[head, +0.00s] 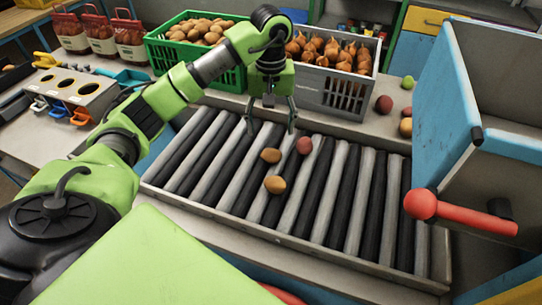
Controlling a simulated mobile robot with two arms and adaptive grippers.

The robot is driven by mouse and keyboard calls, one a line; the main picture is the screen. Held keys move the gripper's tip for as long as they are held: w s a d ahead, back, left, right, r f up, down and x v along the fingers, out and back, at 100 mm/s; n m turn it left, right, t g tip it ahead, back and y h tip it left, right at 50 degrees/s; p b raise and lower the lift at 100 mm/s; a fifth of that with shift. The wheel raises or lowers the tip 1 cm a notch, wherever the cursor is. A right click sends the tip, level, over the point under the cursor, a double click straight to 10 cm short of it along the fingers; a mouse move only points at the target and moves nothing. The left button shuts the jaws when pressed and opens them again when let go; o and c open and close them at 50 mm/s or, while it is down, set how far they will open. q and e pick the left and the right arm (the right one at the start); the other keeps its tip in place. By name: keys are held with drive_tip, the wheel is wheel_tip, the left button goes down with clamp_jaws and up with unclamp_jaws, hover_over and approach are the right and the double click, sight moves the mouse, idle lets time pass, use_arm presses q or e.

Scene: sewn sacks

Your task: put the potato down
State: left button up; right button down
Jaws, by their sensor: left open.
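Two tan-brown potatoes lie on the roller bed (341,190), a farther one (271,155) and a nearer one (275,184). A reddish round item (304,145) lies just to their right; I cannot tell if it is a potato. My left gripper (271,130) is open and points down over the far side of the rollers, just beyond these items. Nothing shows between its fingers, and the potatoes are apart from it. My right gripper is not in the picture.
Behind the rollers stand a green crate (155,53) of potatoes and a grey crate (309,88) of onions. Loose produce, including a dark red piece (384,104), lies right of the grey crate. A blue-and-grey machine with a red-knobbed handle (421,204) juts over the right side.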

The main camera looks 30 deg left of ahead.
sight(271, 150)
use_arm(q)
wheel_tip(271, 150, down, 4)
drive_tip(key=shift+f+p, duration=0.1)
drive_tip(key=shift+p, duration=0.25)
drive_tip(key=shift+f, duration=0.35)
wheel_tip(271, 150, down, 4)
drive_tip(key=p, duration=0.2)
drive_tip(key=shift+s+d+f+p, duration=0.1)
drive_tip(key=shift+s+f+p, duration=0.05)
drive_tip(key=shift+p, duration=0.2)
drive_tip(key=shift+f, duration=0.35)
drive_tip(key=c, duration=1.2)
drive_tip(key=shift+c, duration=0.6)
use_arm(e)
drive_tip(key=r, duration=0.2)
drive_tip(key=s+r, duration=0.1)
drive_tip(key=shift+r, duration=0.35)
use_arm(q)
drive_tip(key=shift+r, duration=0.1)
